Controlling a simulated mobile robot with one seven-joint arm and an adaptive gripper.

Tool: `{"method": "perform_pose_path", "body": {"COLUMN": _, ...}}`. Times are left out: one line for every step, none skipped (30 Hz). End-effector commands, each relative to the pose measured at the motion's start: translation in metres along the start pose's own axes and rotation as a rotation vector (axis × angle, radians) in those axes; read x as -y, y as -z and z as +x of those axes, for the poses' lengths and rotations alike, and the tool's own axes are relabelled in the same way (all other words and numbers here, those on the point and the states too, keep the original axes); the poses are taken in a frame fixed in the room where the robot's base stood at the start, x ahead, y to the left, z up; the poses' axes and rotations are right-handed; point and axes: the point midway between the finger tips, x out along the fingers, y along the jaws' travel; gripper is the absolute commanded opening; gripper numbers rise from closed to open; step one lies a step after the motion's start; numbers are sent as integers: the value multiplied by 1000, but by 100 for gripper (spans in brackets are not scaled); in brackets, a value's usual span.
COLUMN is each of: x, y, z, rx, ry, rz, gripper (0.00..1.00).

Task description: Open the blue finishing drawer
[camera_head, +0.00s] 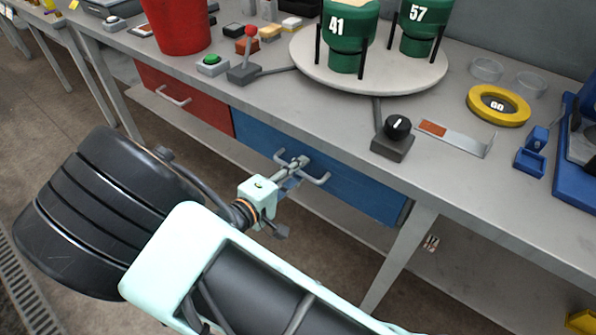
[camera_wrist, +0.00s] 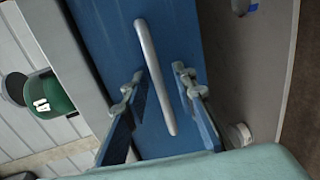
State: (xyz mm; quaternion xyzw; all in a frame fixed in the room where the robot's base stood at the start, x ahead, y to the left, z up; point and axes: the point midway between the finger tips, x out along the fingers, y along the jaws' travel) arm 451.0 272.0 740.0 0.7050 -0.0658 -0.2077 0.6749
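The blue drawer (camera_head: 358,192) is under the front edge of the workbench, and its front looks flush, so it appears closed. Its grey bar handle (camera_head: 319,180) is partly hidden behind my gripper (camera_head: 291,168). In the wrist view the blue drawer front (camera_wrist: 100,35) fills the middle, with the handle (camera_wrist: 151,62) running down it, slightly slanted. My gripper (camera_wrist: 157,85) is open, one finger on each side of the handle, with gaps visible on both sides. Contact with the drawer front cannot be told.
A red drawer (camera_head: 188,102) with its own handle is left of the blue one. On the bench (camera_head: 270,103) stand a round turntable (camera_head: 383,85) with green cylinders, a black knob (camera_head: 397,128), a lever box and a yellow ring (camera_head: 498,118). A bench leg (camera_head: 398,262) stands right of the drawer.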

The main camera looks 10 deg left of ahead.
Motion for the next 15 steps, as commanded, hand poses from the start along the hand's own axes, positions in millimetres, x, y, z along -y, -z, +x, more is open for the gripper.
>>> {"method": "perform_pose_path", "body": {"x": 0, "y": 0, "z": 0, "rx": 0, "ry": 0, "rz": 0, "gripper": 25}}
{"method": "perform_pose_path", "body": {"x": 0, "y": 0, "z": 0, "rx": 0, "ry": 0, "rz": 0, "gripper": 25}}
{"method": "perform_pose_path", "body": {"x": 0, "y": 0, "z": 0, "rx": 0, "ry": 0, "rz": 0, "gripper": 25}}
{"method": "perform_pose_path", "body": {"x": 0, "y": 0, "z": 0, "rx": 0, "ry": 0, "rz": 0, "gripper": 25}}
{"method": "perform_pose_path", "body": {"x": 0, "y": 0, "z": 0, "rx": 0, "ry": 0, "rz": 0, "gripper": 25}}
{"method": "perform_pose_path", "body": {"x": 0, "y": 0, "z": 0, "rx": 0, "ry": 0, "rz": 0, "gripper": 22}}
{"method": "perform_pose_path", "body": {"x": 0, "y": 0, "z": 0, "rx": 0, "ry": 0, "rz": 0, "gripper": 19}}
{"method": "perform_pose_path", "body": {"x": 0, "y": 0, "z": 0, "rx": 0, "ry": 0, "rz": 0, "gripper": 15}}
{"method": "perform_pose_path", "body": {"x": 0, "y": 0, "z": 0, "rx": 0, "ry": 0, "rz": 0, "gripper": 11}}
{"method": "perform_pose_path", "body": {"x": 0, "y": 0, "z": 0, "rx": 0, "ry": 0, "rz": 0, "gripper": 8}}
{"method": "perform_pose_path", "body": {"x": 0, "y": 0, "z": 0, "rx": 1, "ry": 0, "rz": 0, "gripper": 4}}
{"method": "perform_pose_path", "body": {"x": 0, "y": 0, "z": 0, "rx": 1, "ry": 0, "rz": 0, "gripper": 0}}
{"method": "perform_pose_path", "body": {"x": 0, "y": 0, "z": 0, "rx": 1, "ry": 0, "rz": 0, "gripper": 0}}
{"method": "perform_pose_path", "body": {"x": 0, "y": 0, "z": 0, "rx": 1, "ry": 0, "rz": 0, "gripper": 0}}
{"method": "perform_pose_path", "body": {"x": 0, "y": 0, "z": 0, "rx": 1, "ry": 0, "rz": 0, "gripper": 0}}
